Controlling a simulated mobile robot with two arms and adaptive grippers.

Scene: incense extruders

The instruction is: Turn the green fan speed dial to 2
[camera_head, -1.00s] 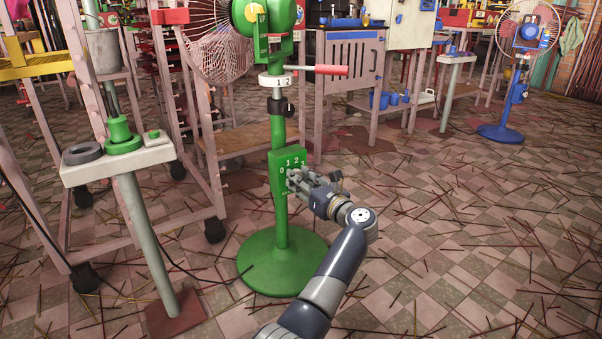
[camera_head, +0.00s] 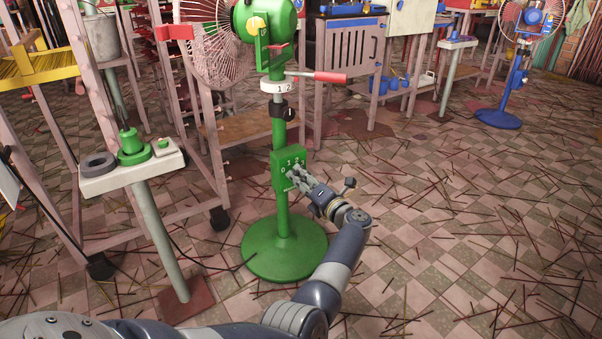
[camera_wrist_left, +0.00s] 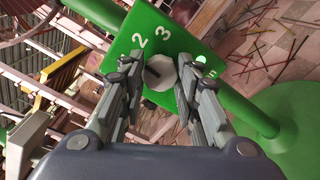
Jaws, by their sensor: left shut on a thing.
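The green fan stand (camera_head: 282,215) is upright on its round base, with a green control box (camera_head: 287,160) bearing white numbers on its post. My left gripper (camera_head: 296,176) is at the box's front, and its fingers cover most of the dial there. In the left wrist view the grey-white dial (camera_wrist_left: 161,73) sits between my left gripper's fingers (camera_wrist_left: 160,82), and the gripper is shut on it. The numbers 2 and 3 show above the dial on the green panel (camera_wrist_left: 180,48). A dark mark lies on the dial's left part; its exact setting is unclear. My right gripper is not in view.
A white stand (camera_head: 105,179) with a green part and a grey ring is at the left. A red-handled lever (camera_head: 328,77) sticks out from the fan's post above the box. A blue fan (camera_head: 505,105) stands far right. Thin sticks litter the open tiled floor.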

